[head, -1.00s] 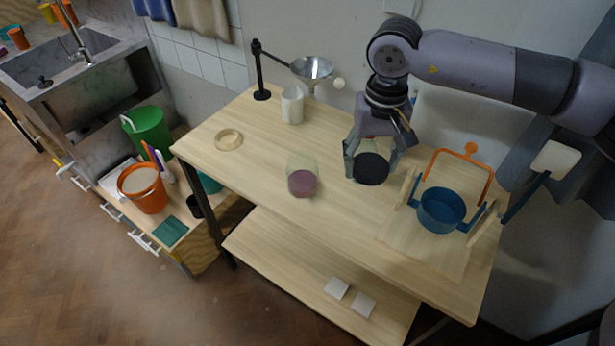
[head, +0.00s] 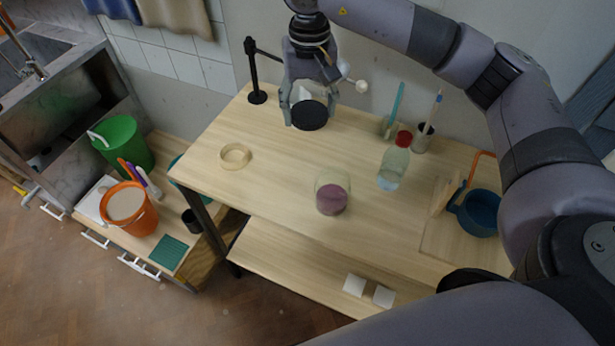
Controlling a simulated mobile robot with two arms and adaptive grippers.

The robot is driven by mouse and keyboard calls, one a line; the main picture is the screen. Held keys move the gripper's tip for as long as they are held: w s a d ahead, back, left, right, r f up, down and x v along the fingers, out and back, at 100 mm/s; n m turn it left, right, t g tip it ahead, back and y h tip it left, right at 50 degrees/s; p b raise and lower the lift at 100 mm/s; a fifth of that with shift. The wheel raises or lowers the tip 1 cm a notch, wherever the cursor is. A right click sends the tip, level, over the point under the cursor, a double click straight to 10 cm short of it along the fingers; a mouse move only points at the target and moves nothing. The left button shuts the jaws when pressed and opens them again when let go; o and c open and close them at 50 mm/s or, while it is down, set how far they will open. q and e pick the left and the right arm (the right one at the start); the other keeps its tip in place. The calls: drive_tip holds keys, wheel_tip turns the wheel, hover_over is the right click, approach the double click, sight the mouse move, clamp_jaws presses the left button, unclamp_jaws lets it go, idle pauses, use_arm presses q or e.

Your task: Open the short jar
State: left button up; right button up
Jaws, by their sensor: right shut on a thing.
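The short jar (head: 332,195) is a clear glass jar with purple contents, standing upright near the middle of the table with no lid on it. My right gripper (head: 309,108) is shut on a round black lid (head: 310,116), its fingers at the lid's left and right sides. It holds the lid toward the back left of the table, up and left of the short jar and apart from it. Whether the lid touches the table cannot be told. My left gripper is not in view.
A taller glass jar with a red lid (head: 394,168) stands right of the short jar. A tan ring (head: 235,156) lies at the left. A black stand (head: 256,80) is behind it. A blue pot (head: 479,212) is at the right. The table's front left is clear.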

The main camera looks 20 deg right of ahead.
sight(311, 171)
drive_tip(key=shift+w+d+m, duration=0.3)
drive_tip(key=shift+w, duration=0.25)
drive_tip(key=shift+w+d+f+m, duration=0.1)
drive_tip(key=shift+w+d+m, duration=0.05)
drive_tip(key=shift+d+m, duration=0.3)
wheel_tip(311, 171, down, 20)
drive_tip(key=p, duration=0.6)
drive_tip(key=shift+w, duration=0.15)
drive_tip(key=shift+f, duration=0.1)
drive_tip(key=o, duration=1.3)
